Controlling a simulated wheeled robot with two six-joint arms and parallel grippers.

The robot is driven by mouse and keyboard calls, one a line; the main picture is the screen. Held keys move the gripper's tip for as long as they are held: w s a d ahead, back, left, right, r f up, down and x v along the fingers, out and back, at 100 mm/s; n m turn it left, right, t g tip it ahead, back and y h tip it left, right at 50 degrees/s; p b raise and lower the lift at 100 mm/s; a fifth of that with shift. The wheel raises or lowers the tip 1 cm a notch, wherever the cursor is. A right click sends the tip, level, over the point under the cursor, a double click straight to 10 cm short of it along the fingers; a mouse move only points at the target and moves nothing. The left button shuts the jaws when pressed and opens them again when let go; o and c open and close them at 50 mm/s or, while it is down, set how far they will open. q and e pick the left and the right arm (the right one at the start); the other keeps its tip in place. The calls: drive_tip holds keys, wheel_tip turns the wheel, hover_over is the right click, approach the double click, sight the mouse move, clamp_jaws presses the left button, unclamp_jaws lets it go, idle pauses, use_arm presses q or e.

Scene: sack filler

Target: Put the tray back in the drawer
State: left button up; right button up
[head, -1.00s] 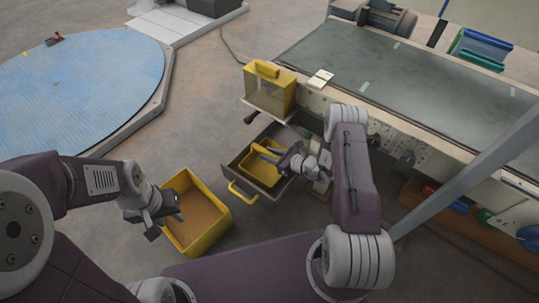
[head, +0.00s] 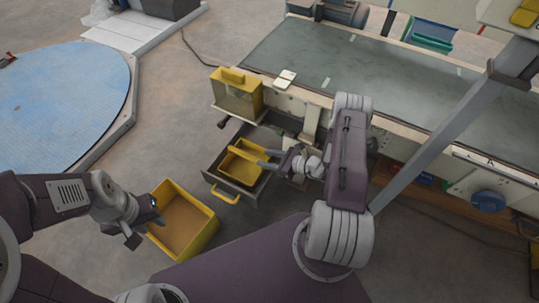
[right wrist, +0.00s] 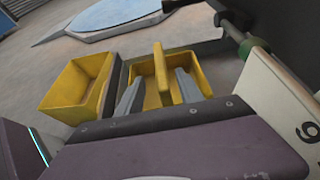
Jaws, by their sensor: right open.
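The yellow tray (head: 243,163) with an upright handle sits inside the open dark drawer (head: 256,192) under the bench. The drawer has a yellow pull (head: 221,195) on its front. My right gripper (head: 266,159) is at the tray's right side, fingers pointing at it. In the right wrist view my right gripper (right wrist: 160,84) is open, and the tray's handle (right wrist: 161,70) shows between the fingers; I cannot tell whether they touch it. My left gripper (head: 140,222) is beside the yellow bin, and its jaws are too small to read.
The open yellow bin (head: 213,231) stands on the floor left of the drawer. A yellow box with a clear front (head: 236,97) is on the bench side above the drawer. A grey post (head: 450,125) slants at the right. A blue round platform (head: 60,105) lies at the left.

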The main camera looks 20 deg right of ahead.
drive_tip(key=s+a+r+n+g, duration=1)
drive_tip(key=s+r+n+g, duration=0.1)
drive_tip(key=s+n, duration=0.25)
drive_tip(key=s+d+r+n+t+h, duration=0.1)
drive_tip(key=s+d+r+n+h, duration=0.2)
drive_tip(key=n, duration=1.1)
drive_tip(key=d+r+h, duration=0.3)
drive_tip(key=r+h, duration=0.1)
drive_tip(key=h, duration=0.1)
drive_tip(key=shift+r+n+t, duration=0.15)
drive_tip(key=shift+n+t, duration=0.15)
drive_tip(key=shift+n, duration=0.05)
drive_tip(key=shift+r, duration=0.15)
